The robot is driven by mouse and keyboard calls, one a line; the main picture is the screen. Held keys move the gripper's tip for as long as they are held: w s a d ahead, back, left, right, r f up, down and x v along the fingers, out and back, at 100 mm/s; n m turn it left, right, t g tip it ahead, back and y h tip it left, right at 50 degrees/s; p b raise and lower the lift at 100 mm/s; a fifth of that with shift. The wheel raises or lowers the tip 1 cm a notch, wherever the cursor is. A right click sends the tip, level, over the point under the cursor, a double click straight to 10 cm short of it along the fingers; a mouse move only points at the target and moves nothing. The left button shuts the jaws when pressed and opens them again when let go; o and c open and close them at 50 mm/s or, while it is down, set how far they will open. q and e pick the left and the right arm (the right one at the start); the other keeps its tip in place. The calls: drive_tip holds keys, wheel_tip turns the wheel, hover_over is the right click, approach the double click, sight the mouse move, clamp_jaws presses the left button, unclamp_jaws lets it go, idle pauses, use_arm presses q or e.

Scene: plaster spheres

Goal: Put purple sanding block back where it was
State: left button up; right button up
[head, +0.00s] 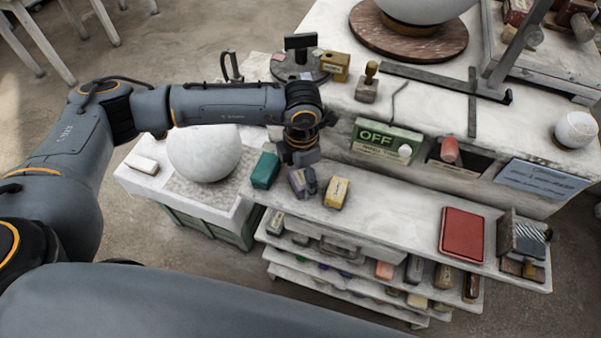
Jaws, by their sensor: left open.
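The purple sanding block (296,183) lies on the white worktop ledge, between a teal block (265,170) and a yellow block (336,192). My left gripper (309,178) points down right at the purple block, its fingers covering part of that block's right side. It is open. I cannot tell whether a finger touches the block. My right gripper is not in view.
A large white sphere (203,153) stands left of the blocks. A green OFF sign (387,140) stands behind the ledge. A red box (462,234) lies far right. Lower shelves hold several blocks, including a salmon one (384,270). The ledge's middle is clear.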

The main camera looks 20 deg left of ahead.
sight(301, 177)
use_arm(q)
drive_tip(key=shift+r, duration=0.1)
drive_tip(key=shift+r, duration=0.2)
wheel_tip(301, 177, up, 12)
drive_tip(key=b, duration=0.2)
drive_tip(key=shift+f+b, duration=0.15)
drive_tip(key=shift+b, duration=0.25)
